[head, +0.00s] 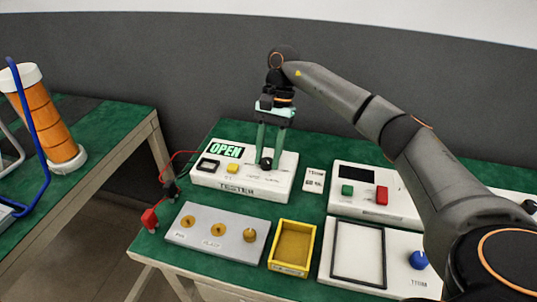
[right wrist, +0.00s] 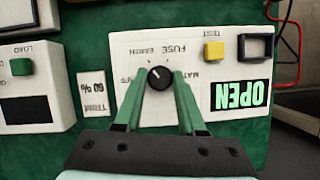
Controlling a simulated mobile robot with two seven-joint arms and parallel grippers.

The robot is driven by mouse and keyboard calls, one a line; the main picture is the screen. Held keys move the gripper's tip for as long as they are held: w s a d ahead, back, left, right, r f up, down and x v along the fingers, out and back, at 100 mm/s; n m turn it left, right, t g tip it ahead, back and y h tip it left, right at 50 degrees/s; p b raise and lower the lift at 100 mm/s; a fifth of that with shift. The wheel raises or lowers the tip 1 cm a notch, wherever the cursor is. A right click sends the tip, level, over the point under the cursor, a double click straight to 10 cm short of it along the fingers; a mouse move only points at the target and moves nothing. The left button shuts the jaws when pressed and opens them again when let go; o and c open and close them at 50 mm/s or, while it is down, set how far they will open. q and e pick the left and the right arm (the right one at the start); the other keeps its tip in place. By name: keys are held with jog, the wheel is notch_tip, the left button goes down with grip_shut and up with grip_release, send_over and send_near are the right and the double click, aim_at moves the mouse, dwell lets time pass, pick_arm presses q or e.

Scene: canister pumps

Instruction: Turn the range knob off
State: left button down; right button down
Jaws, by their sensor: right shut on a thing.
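The range knob (right wrist: 160,77) is a round black knob with a white pointer mark, on the white tester box (head: 221,184). In the right wrist view the labels around it read upside down: OFF, EARTH, FUSE and MAT. Its pointer mark leans to the upper left, roughly toward EARTH. My right gripper (head: 268,162) comes down from above with its green fingers on the knob. In the right wrist view the fingers (right wrist: 160,79) sit on either side of the knob, shut on it. The tester's display (head: 226,150) reads OPEN. My left gripper is out of view.
A yellow TEST button (right wrist: 213,51) is beside the display. Red and black plugs (head: 149,218) are at the left. In front lie a grey panel with brass knobs (head: 215,229) and a yellow tray (head: 273,262). A white box with green and red buttons (head: 345,211) stands right.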

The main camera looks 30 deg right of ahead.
jog(key=n, duration=0.2)
jog(key=n+g+h, duration=0.1)
jog(key=n, duration=0.1)
jog(key=shift+w+a+n, duration=0.1)
jog(key=shift+w+n, duration=0.05)
jog(key=shift+n, duration=0.15)
jog(key=n+h, duration=0.1)
jog(key=n, duration=0.2)
jog(key=shift+r+g+h+p, duration=0.1)
jog(key=shift+g+h+p, duration=0.2)
jog(key=shift+g, duration=0.1)
jog(key=shift+a+n+h, duration=0.1)
jog(key=shift+n+h, duration=0.3)
jog(key=shift+n, duration=0.7)
jog(key=shift+n+p, duration=0.3)
jog(key=shift+n, duration=0.3)
jog(key=c, duration=0.5)
grip_release()
